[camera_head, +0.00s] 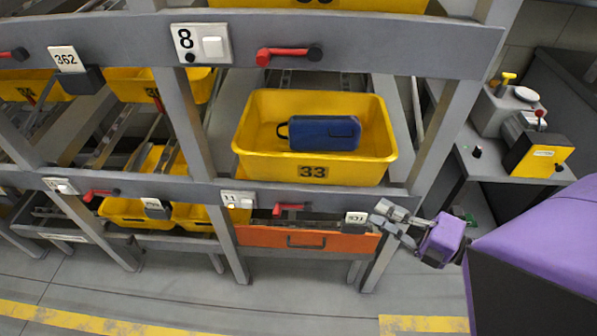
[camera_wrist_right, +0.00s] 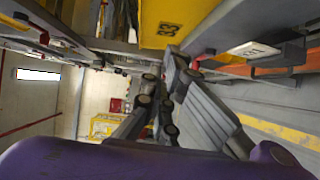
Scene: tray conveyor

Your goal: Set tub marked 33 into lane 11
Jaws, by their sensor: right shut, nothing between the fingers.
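The yellow tub marked 33 (camera_head: 313,172) sits upright in the rack bay just above the beam with the white 11 label (camera_head: 237,199). A blue case lies inside it. The tub's front lower edge is close to the beam's top; contact there is hard to tell. The tub also shows at the top of the right wrist view (camera_wrist_right: 165,24). My right gripper (camera_head: 386,217) is shut and empty, below and right of the tub, in front of the right post at the beam's end. It is apart from the tub. My left gripper is out of view.
An upper beam (camera_head: 345,42) with an 8 label and a red lever crosses above the tub. An orange drawer front (camera_head: 306,239) is below the lower beam. Other yellow tubs fill bays to the left. A grey counter with a yellow-black device (camera_head: 540,152) stands right.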

